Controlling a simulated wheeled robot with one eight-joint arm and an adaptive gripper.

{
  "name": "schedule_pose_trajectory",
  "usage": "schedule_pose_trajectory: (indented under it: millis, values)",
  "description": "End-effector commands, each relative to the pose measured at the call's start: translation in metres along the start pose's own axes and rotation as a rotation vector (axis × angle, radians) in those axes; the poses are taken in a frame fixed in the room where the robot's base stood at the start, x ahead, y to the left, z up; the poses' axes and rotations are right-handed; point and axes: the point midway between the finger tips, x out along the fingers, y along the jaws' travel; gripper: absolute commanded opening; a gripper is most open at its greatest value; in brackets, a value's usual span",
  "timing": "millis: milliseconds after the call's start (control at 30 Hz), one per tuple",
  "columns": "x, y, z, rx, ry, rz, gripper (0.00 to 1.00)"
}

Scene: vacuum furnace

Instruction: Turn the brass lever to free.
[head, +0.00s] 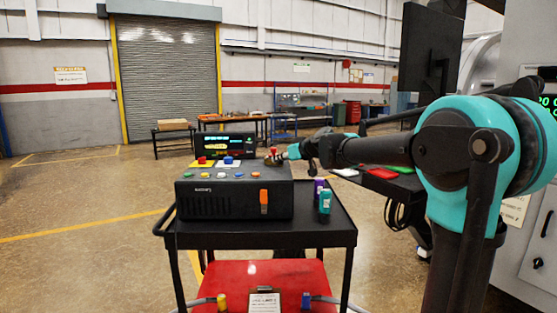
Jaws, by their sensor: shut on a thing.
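A small brass-coloured piece with a red top, which looks like the brass lever (272,160), stands at the back right of the black control box (235,200). My arm reaches in from the right, and my gripper (281,156) is at this piece, shut on it. The fingers are small and partly merge with the piece, so their exact grip and the lever's angle are hard to tell. No marking for free can be read.
The box stands on a black cart (330,233) with coloured buttons, an orange switch (264,201) and a small screen (224,146). A purple (319,186) and a teal container (325,201) stand right of it. Floor left of the cart is clear.

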Motion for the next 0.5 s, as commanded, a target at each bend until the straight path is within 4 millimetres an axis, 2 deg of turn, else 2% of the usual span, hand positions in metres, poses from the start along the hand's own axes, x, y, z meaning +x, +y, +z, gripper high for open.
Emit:
schedule_pose_trajectory:
  millis: [500]
  values:
    - [-0.001, 0.035, 0.0, -0.164, 0.001, -0.396, 0.0]
